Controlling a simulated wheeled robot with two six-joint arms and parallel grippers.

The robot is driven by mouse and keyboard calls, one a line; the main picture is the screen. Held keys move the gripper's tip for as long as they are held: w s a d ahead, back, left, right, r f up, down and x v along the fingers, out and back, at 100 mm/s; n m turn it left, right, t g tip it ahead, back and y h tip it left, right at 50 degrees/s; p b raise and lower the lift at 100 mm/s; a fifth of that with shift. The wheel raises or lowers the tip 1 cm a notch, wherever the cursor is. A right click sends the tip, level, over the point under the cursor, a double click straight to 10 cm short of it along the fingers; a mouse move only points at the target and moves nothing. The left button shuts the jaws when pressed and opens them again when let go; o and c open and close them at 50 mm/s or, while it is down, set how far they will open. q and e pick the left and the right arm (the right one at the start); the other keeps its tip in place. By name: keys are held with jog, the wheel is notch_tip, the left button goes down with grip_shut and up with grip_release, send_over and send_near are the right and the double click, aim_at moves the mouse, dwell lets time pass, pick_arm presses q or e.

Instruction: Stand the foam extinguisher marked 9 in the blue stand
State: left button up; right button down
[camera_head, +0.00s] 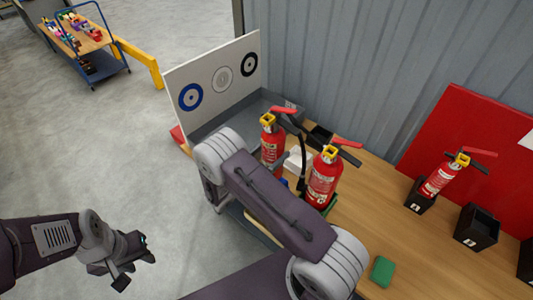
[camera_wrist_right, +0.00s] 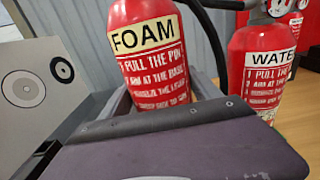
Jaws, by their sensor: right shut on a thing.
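The foam extinguisher (camera_wrist_right: 150,55), red with a cream FOAM label, fills the middle of the right wrist view. In the head view the left of two close red extinguishers (camera_head: 271,142) appears to be it, partly behind my right arm. No number 9 is readable. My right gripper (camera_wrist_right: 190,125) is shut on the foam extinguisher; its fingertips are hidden. A small blue patch (camera_head: 285,183), perhaps the blue stand, shows low beside my arm; most of it is hidden. My left gripper (camera_head: 136,268) is open and empty over the floor.
The water extinguisher (camera_wrist_right: 265,70) stands close on the right, also in the head view (camera_head: 324,178), in a green stand. Another extinguisher (camera_head: 444,178) sits in a black stand, near an empty black stand (camera_head: 477,228). A target board (camera_head: 218,82) stands behind. A green block (camera_head: 382,271) lies on the bench.

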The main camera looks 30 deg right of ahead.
jog(key=shift+r, duration=0.1)
jog(key=shift+s, duration=0.1)
jog(key=shift+f+b, duration=2.1)
jog(key=shift+f, duration=0.65)
jog(key=shift+f+b, duration=0.35)
jog(key=shift+b, duration=0.2)
jog(key=shift+f, duration=0.25)
